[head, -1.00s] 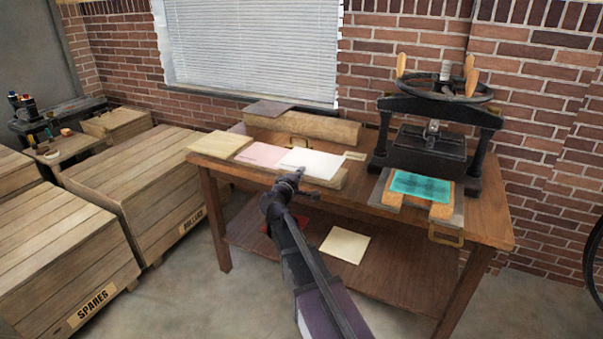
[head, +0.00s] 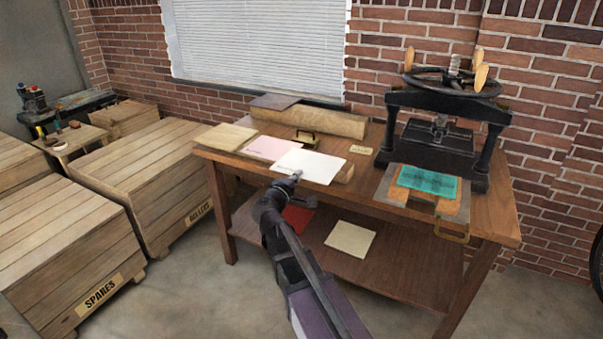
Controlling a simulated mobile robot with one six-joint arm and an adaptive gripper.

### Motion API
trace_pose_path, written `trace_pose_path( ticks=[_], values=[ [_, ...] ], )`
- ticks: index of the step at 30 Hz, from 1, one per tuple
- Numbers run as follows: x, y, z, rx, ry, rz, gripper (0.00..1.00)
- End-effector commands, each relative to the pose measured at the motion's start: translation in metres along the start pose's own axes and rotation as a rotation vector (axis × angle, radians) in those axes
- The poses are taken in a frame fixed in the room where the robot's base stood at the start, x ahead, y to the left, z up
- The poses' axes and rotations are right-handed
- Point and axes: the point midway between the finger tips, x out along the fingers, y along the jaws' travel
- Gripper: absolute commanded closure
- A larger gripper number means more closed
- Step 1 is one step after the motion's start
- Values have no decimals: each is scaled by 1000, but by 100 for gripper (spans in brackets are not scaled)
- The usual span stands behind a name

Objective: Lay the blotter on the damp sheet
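A white sheet (head: 312,164), which I take as the blotter, is at the front edge of the table, beside a pink sheet (head: 270,148). My gripper (head: 294,178) is at its near edge and looks shut on it; the fingertips are small. The white sheet appears slightly raised, its near edge over the table's front. A teal sheet with a darker pattern (head: 428,181), which looks like the damp sheet, lies flat on the bed in front of the press (head: 435,140). Nothing covers the teal sheet.
A wooden board (head: 225,137) is at the table's left end and a wooden block (head: 335,121) behind the sheets. A brass handle (head: 452,230) sticks out at the front right. A cream sheet (head: 350,239) and a red one (head: 297,218) lie on the lower shelf.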

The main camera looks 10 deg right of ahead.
Motion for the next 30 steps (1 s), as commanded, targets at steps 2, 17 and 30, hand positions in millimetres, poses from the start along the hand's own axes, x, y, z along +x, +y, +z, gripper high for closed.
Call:
trace_pose_path(
  ticks=[2, 17, 30],
  values=[
    [-8, 0, 1, 0, 1, 0, 100],
    [-50, 0, 1, 0, 1, 0, 100],
    [-83, 0, 1, 0, 1, 0, 100]
  ],
)
